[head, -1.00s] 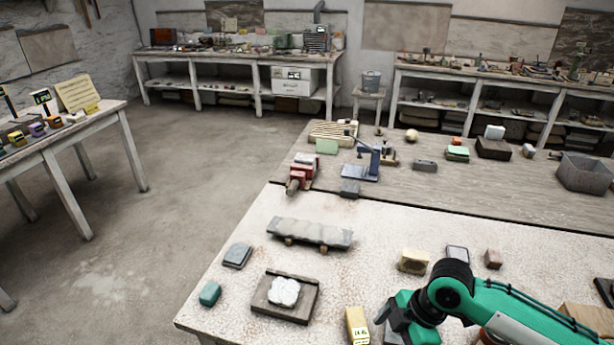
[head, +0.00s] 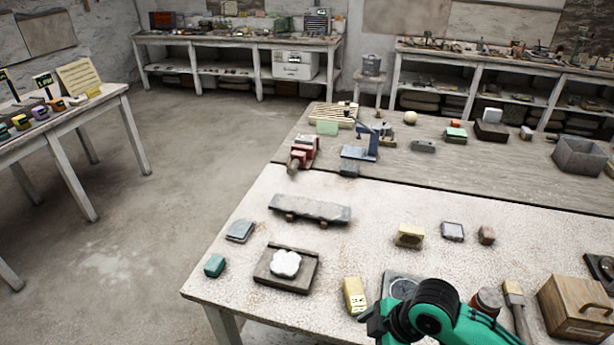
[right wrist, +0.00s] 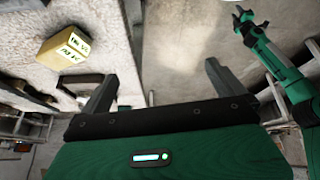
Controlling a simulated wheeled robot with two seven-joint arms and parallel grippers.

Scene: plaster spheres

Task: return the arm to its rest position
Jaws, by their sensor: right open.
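My right arm (head: 437,302), green with black joints, is at the bottom of the head view, near the table's front edge. Its gripper shows only partly there as a dark finger (head: 371,322), beside the yellow labelled block (head: 355,295). In the right wrist view the right gripper (right wrist: 158,88) has its two fingers wide apart with nothing between them. The yellow block (right wrist: 66,48) lies beyond and left of the fingers. Another green arm of mine shows at the right of that view, with its small gripper (right wrist: 243,15) too unclear to read.
The speckled table (head: 370,260) holds a wooden board with a white plaster piece (head: 285,263), a wooden box (head: 578,312), a brush (head: 515,300) and small blocks. A pale sphere (head: 410,117) sits on the rear table. Floor at left (head: 150,220) is clear.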

